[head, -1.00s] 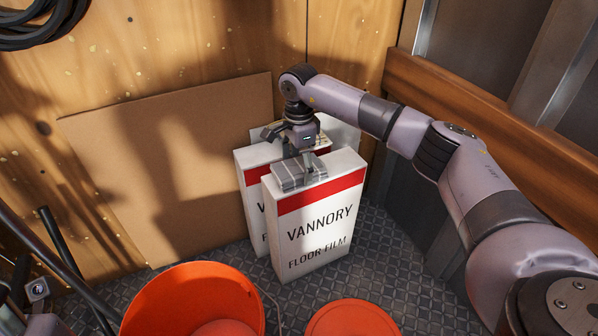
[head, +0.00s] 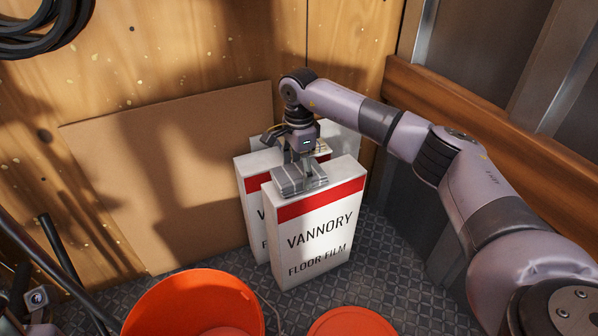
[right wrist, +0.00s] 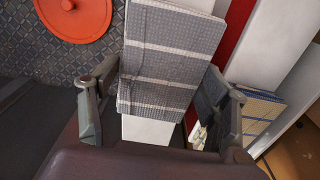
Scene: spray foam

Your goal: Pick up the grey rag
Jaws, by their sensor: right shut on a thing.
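The grey rag (head: 300,182) lies folded on top of the front white FLOOR FILM box (head: 318,235). In the right wrist view the rag (right wrist: 175,55) shows as grey cloth with pale stripes. My right gripper (head: 304,170) is over the rag from above, its fingers shut on it. In the right wrist view one finger of my right gripper (right wrist: 160,100) is on each side of the rag. The rag still appears to rest on the box top. My left gripper does not show clearly.
A second white box (head: 248,190) stands close behind the front one. A beige cloth with blue stripes (right wrist: 262,112) lies near the gripper. An orange bucket (head: 190,305) and an orange lid (head: 352,323) are in front. Cardboard (head: 150,180) leans on the wooden wall.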

